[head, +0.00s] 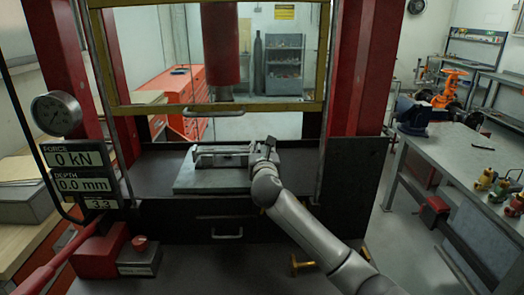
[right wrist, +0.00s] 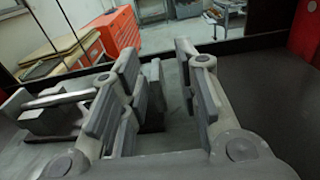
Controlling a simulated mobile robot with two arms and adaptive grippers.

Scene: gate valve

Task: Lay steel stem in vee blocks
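The steel stem (head: 222,150) is a pale grey rod lying crosswise over grey blocks on the press's flat plate (head: 205,183). In the right wrist view the stem (right wrist: 60,99) lies left of my fingers, over a grey block (right wrist: 52,120). I cannot tell how it sits in the vees. My right gripper (head: 264,148) is at the right end of the blocks. Its fingers (right wrist: 168,100) are apart, and nothing is clearly held between them. A grey upright block (right wrist: 154,92) shows beyond the gap. My left gripper is not in view.
The red ram (head: 221,45) hangs above the plate. Red posts (head: 360,70) flank the opening. A gauge (head: 56,113) and a readout of 0 kN stand left. A workbench (head: 455,150) with a vise is right.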

